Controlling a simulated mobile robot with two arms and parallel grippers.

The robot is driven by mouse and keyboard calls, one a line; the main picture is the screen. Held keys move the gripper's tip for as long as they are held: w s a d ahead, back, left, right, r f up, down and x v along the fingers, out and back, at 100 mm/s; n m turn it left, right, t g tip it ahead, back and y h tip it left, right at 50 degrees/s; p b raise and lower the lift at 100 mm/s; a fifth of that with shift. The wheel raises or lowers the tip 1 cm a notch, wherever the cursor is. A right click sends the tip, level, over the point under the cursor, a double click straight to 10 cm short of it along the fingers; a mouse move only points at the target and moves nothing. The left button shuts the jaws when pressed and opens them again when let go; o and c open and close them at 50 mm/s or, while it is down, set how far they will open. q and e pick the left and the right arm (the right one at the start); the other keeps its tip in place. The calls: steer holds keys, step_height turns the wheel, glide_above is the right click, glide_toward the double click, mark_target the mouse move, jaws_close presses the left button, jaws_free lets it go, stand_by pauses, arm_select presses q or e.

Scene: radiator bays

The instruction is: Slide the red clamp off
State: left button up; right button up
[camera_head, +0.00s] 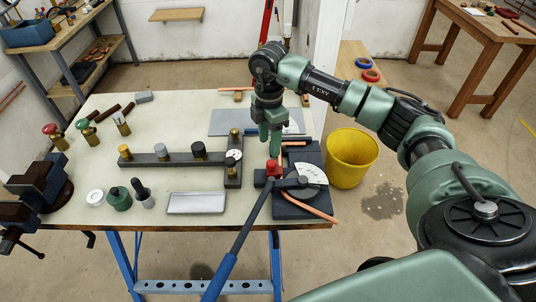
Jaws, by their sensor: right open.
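The red clamp (274,170) sits on the pipe bender (305,158) at the right end of the workbench, beside the bender's white dial. A copper pipe (312,208) shows at the bender's near side. My right gripper (272,150) points down just above and behind the red clamp. It is open, with nothing seen between its fingers. Its fingertips are close to the clamp; I cannot tell whether they touch it. My left gripper is not in view.
A dark fixture bar with brass and black knobs (175,158) lies left of the clamp. The bender's blue-gripped lever (236,244) extends past the bench's front edge. A metal tray (196,202) lies in front. A yellow bucket (352,158) stands right of the bench.

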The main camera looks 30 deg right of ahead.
mark_target(272, 162)
steer(key=shift+s+d+f, duration=0.15)
steer(key=shift+d+f, duration=0.1)
steer(key=shift+d, duration=0.05)
steer(key=f+p, duration=0.1)
steer(key=f, duration=0.2)
steer(key=f+p, duration=0.1)
steer(key=f, duration=0.2)
steer(key=shift+s+a, duration=0.1)
steer(key=shift+s, duration=0.1)
steer(key=shift+f, duration=0.5)
jaws_close()
stand_by(0.5)
